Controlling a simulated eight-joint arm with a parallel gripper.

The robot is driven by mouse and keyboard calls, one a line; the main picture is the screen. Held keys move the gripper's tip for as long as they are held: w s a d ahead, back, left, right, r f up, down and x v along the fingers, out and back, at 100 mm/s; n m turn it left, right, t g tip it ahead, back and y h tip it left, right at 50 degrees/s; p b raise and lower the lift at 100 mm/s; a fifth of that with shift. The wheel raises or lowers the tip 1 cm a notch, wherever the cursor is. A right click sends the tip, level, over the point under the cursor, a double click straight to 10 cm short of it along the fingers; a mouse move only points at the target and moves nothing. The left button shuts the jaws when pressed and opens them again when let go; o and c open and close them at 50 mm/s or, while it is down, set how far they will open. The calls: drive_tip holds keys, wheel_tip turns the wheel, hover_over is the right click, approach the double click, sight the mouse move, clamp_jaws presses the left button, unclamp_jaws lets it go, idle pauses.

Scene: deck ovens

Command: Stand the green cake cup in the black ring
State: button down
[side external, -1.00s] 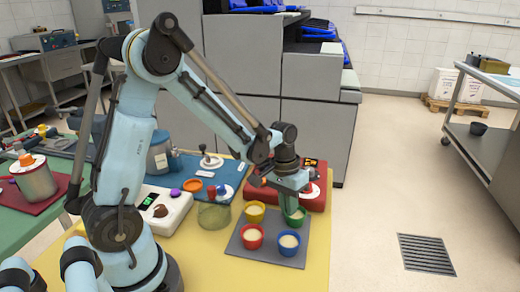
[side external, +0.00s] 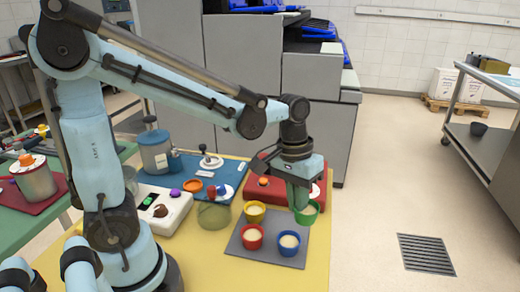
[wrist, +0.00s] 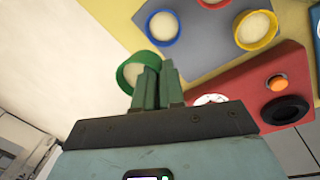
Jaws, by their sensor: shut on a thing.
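The green cake cup (side external: 308,214) with pale filling is held by its rim in my gripper (side external: 299,204), above the far right corner of the dark grey tray. In the wrist view the green cup (wrist: 135,74) sits at the left side of my shut fingers (wrist: 156,75). The black ring (wrist: 285,110) lies on the red device (wrist: 262,84), right of my fingers in the wrist view and apart from the cup. In the side view, my gripper and wrist hide part of the red device (side external: 262,191), and I cannot make out the ring there.
The tray (side external: 273,257) carries a yellow cup (side external: 255,212), a red cup (side external: 250,236) and a blue cup (side external: 289,243). The red device has an orange button (wrist: 277,83) beside the ring.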

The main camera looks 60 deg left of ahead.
sight(304, 223)
drive_tip(key=d+r, duration=0.1)
drive_tip(key=s+d, duration=0.1)
drive_tip(key=shift+s+d+r, duration=0.1)
drive_tip(key=shift+d+r, duration=0.25)
drive_tip(key=shift+r, duration=0.05)
drive_tip(key=shift+w+a+r, duration=0.15)
drive_tip(key=shift+w, duration=0.05)
drive_tip(key=w+a+n, duration=0.3)
drive_tip(key=a, duration=0.6)
drive_tip(key=w+a+n+t+y, duration=0.1)
drive_tip(key=w+a+n, duration=0.2)
drive_tip(key=a, duration=0.7)
drive_tip(key=w+a+n, duration=0.3)
drive_tip(key=a, duration=0.6)
drive_tip(key=shift+s+f, duration=0.2)
drive_tip(key=shift+f, duration=2.7)
drive_tip(key=shift+f, duration=0.5)
drive_tip(key=c, duration=1.5)
unclamp_jaws()
